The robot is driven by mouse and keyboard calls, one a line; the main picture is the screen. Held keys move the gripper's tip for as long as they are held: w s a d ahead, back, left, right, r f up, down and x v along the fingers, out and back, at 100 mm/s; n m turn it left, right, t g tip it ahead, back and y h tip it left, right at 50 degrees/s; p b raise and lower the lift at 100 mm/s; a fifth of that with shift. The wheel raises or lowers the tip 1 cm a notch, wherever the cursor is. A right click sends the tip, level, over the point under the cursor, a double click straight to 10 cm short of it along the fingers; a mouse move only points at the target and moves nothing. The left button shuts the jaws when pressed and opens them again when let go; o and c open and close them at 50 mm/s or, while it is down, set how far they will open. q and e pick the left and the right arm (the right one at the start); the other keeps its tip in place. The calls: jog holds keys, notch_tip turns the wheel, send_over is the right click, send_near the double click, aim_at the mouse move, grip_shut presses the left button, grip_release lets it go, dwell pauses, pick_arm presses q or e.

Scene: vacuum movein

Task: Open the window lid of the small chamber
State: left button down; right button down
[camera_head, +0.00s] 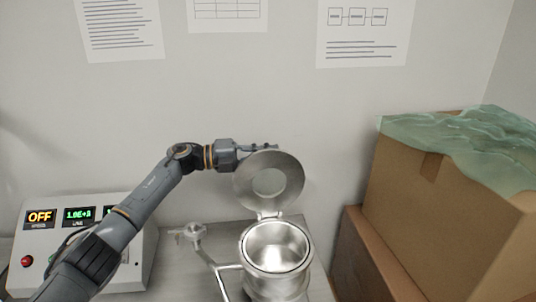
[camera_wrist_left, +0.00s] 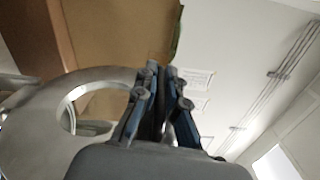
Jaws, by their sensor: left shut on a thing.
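The small chamber (camera_head: 275,252) is a round metal pot, open at the top, on the metal bench. Its window lid (camera_head: 287,184), a metal disc with a round window in the middle, stands raised and upright on the hinge at the chamber's back. My left gripper (camera_head: 262,147) is at the lid's upper edge. In the left wrist view the gripper (camera_wrist_left: 165,105) has its fingers close together, with a small shiny part between them, and the lid (camera_wrist_left: 42,125) is beside it on the left. What the fingers grip is mostly hidden. My right gripper is not in view.
A control box (camera_head: 85,240) with lit displays stands at the left. A pipe with a valve (camera_head: 195,232) joins the chamber on its left. Cardboard boxes (camera_head: 425,215) topped with greenish wrap (camera_head: 470,145) stand close on the right. The wall is behind.

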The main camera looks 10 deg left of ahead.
pick_arm(q)
jog(key=shift+r, duration=0.1)
jog(key=c, duration=1.4)
grip_release()
jog(key=shift+c, duration=0.2)
jog(key=v, duration=1.2)
